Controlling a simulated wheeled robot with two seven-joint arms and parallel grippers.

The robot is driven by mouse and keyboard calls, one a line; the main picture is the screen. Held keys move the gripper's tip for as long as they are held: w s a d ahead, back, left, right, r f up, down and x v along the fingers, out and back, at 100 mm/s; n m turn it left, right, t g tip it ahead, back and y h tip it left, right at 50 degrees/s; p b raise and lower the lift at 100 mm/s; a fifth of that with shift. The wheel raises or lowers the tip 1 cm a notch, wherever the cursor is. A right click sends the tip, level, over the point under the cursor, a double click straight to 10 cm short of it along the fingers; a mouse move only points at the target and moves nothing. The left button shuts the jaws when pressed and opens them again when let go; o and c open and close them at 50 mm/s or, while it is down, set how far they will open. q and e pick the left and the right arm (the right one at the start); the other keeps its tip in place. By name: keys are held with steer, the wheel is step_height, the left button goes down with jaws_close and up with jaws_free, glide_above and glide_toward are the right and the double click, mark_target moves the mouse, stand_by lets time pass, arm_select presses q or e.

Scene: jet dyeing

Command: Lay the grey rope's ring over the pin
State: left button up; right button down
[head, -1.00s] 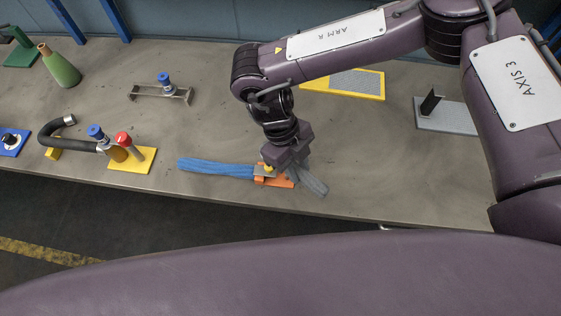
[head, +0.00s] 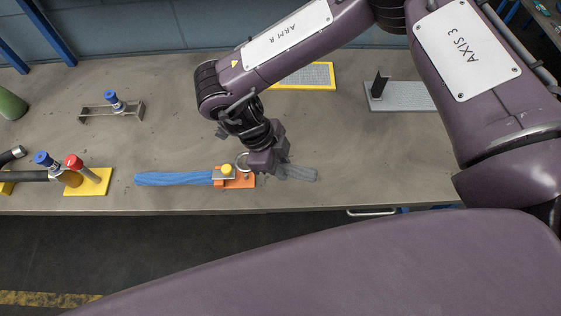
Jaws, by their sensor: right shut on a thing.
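The grey rope (head: 298,173) is a flat grey strand at the front of the bench, running right from my right gripper. My right gripper (head: 263,169) points down and is shut on the grey rope's left end, just right of the orange block (head: 238,182). A pale ring (head: 242,161) shows at the gripper's left side, over or beside the block; I cannot tell its height. The block carries a metal plate and a yellow knob (head: 227,169). A blue rope (head: 173,179) runs left from it. I cannot make out the pin clearly. My left gripper is out of view.
A grey plate with a dark upright (head: 381,83) stands at the back right. A yellow-framed pad (head: 318,75) lies behind my arm. A metal bracket with a blue cap (head: 113,103) and a yellow plate with valves (head: 88,189) are left. The bench's front edge is close.

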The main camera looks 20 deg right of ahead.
mark_target(286, 186)
step_height(286, 186, down, 4)
steer(key=b, duration=0.2)
steer(key=shift+r+b, duration=0.15)
steer(key=shift+b, duration=0.15)
steer(key=shift+f+b, duration=0.4)
steer(key=shift+f, duration=0.2)
stand_by(0.4)
steer(key=shift+f+b, duration=1.5)
steer(key=shift+f, duration=0.15)
stand_by(0.4)
steer(key=c, duration=1.1)
jaws_free()
steer(key=shift+o, duration=0.2)
steer(key=shift+r, duration=0.1)
steer(key=v, duration=0.7)
steer(key=shift+w+a+r+b, duration=0.1)
steer(key=shift+a+r+b, duration=0.05)
steer(key=shift+r+b, duration=0.25)
